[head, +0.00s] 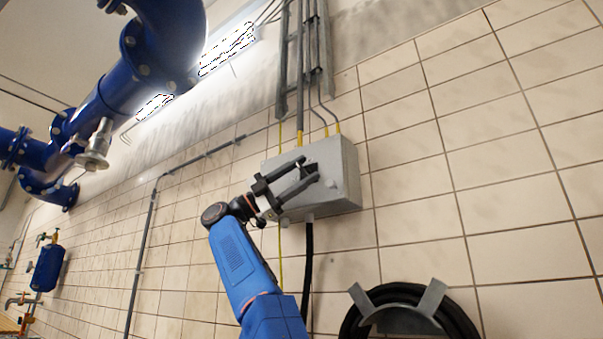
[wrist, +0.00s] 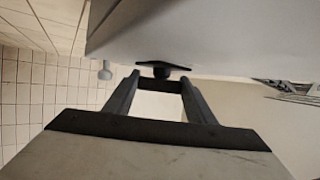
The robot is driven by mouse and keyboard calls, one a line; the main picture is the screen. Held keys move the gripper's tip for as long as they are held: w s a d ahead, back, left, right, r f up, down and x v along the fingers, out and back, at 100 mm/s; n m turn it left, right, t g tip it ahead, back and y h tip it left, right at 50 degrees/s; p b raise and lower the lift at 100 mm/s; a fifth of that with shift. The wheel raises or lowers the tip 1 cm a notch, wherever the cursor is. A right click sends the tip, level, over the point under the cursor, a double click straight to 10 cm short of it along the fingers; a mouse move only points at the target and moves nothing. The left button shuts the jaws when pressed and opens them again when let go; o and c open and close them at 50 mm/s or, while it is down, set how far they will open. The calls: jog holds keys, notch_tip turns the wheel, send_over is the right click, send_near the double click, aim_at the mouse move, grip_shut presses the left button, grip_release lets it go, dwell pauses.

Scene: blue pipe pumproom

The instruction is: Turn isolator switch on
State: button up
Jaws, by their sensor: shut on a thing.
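The isolator switch is a grey box (head: 340,175) on the tiled wall, right of centre in the head view. Its grey face also shows across the top of the wrist view (wrist: 220,35). The black switch handle (wrist: 163,67) sticks out from that face. My gripper (head: 306,172) is at the front of the box, its dark fingers reaching to the face. In the wrist view my gripper (wrist: 160,82) has its two fingertips at the handle, one on each side, and is shut on it. The fingers hide most of the handle in the head view.
Conduits with yellow ends (head: 300,138) enter the box from above, and a black cable (head: 307,260) hangs below it. A coiled black hose on a bracket (head: 405,312) is at the lower right. Blue pipes (head: 120,95) run at the upper left.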

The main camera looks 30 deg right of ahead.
dwell(0.5)
jog(key=o, duration=1)
jog(key=shift+o, duration=0.2)
jog(key=v, duration=1.7)
jog(key=shift+w, duration=0.15)
jog(key=shift+a, duration=0.1)
